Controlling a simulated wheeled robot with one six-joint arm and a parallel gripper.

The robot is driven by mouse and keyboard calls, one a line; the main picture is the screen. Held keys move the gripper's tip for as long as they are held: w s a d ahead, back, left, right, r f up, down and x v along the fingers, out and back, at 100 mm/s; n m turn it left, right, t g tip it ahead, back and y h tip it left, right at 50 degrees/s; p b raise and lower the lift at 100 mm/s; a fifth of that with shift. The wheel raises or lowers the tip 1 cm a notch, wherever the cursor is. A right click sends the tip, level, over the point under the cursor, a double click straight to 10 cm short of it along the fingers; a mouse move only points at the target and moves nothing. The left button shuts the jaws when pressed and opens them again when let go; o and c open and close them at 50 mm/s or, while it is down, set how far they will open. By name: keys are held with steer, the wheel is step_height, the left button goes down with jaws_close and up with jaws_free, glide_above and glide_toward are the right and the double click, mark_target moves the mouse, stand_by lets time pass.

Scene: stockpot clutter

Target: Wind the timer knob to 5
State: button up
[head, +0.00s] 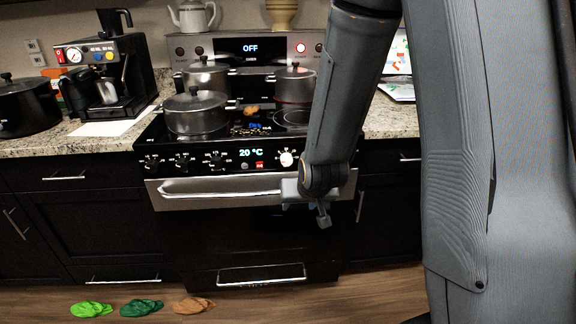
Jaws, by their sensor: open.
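The stove's front panel (228,161) carries several knobs. A white knob (286,159) sits right of the lit "20 °C" display (250,153), and black knobs (214,159) sit to its left. The markings are too small to read, so I cannot tell for sure which is the timer knob or where it points. My gripper (322,216) hangs in front of the oven door, below and right of the white knob and apart from it. It is open and seems empty. My arm hides the panel's right part.
Pots (195,112) stand on the cooktop above the panel. The oven handle (220,188) sticks out just below the knobs. A coffee machine (108,75) is on the left counter. Green and brown cloths (142,308) lie on the floor at front left.

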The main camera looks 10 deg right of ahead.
mark_target(287, 163)
steer(key=shift+w+d+r+m+t+h+p, duration=0.2)
steer(key=shift+w+r+m+t+p, duration=0.15)
steer(key=shift+w+t, duration=2.05)
steer(key=shift+w+d+r+m+t+h+p, duration=0.35)
steer(key=shift+w+t, duration=0.9)
steer(key=shift+w, duration=2.1)
steer(key=shift+w+m+t+h+p, duration=0.15)
steer(key=shift+w+t+p, duration=0.35)
steer(key=shift+w+t, duration=1.9)
steer(key=shift+w+g, duration=0.5)
steer(key=shift+g, duration=0.05)
steer(key=c, duration=1)
steer(key=shift+c, duration=0.2)
